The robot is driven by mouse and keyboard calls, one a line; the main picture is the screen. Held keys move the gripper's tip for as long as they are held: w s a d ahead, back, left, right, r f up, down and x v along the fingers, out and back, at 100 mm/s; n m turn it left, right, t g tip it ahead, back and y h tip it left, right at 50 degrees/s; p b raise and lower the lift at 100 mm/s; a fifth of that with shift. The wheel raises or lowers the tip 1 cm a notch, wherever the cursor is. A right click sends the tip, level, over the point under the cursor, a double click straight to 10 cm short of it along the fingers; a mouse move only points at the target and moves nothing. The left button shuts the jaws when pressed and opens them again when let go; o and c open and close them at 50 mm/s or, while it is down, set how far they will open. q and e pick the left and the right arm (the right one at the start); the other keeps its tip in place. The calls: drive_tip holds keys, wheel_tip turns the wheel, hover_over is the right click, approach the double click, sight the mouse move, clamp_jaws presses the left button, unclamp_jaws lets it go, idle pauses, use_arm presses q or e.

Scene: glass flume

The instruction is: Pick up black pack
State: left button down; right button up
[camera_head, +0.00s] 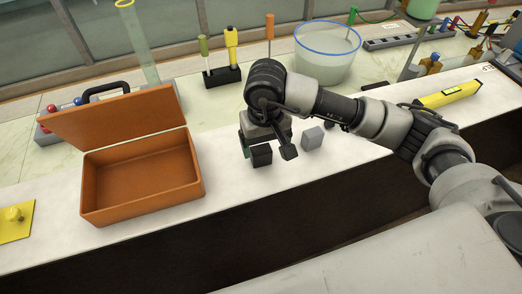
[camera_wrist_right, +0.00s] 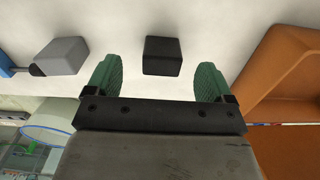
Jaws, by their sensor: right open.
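The black pack (camera_head: 261,155) is a small dark block on the white counter, just below my right gripper (camera_head: 262,143) in the head view. In the right wrist view the black pack (camera_wrist_right: 162,55) lies between the lines of the two green fingers of my right gripper (camera_wrist_right: 158,74), near their tips, with clear gaps on both sides. My right gripper is open and empty. Whether the fingers reach down beside the pack is hard to tell. My left gripper is not in view.
A grey block (camera_head: 312,138) sits right of the pack. An open orange case (camera_head: 150,205) stands to the left, its lid raised. A clear blue-rimmed tub (camera_head: 330,72) and a tool rack (camera_head: 222,77) stand behind. The counter's front edge runs close by.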

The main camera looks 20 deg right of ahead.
sight(262, 151)
drive_tip(key=shift+w+f, duration=0.1)
drive_tip(key=shift+f, duration=0.3)
drive_tip(key=shift+w+f, duration=0.2)
drive_tip(key=shift+f, duration=0.1)
wheel_tip(262, 151, down, 4)
drive_tip(key=p, duration=0.2)
drive_tip(key=shift+w+a+f+p, duration=0.15)
drive_tip(key=shift+f+p, duration=0.1)
drive_tip(key=shift+p, duration=0.1)
drive_tip(key=shift+f, duration=0.25)
drive_tip(key=shift+w, duration=0.1)
drive_tip(key=shift+c, duration=0.8)
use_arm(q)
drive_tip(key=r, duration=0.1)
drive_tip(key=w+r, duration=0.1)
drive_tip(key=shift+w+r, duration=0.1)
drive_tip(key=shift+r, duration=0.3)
use_arm(e)
drive_tip(key=c, duration=0.9)
drive_tip(key=shift+r, duration=0.1)
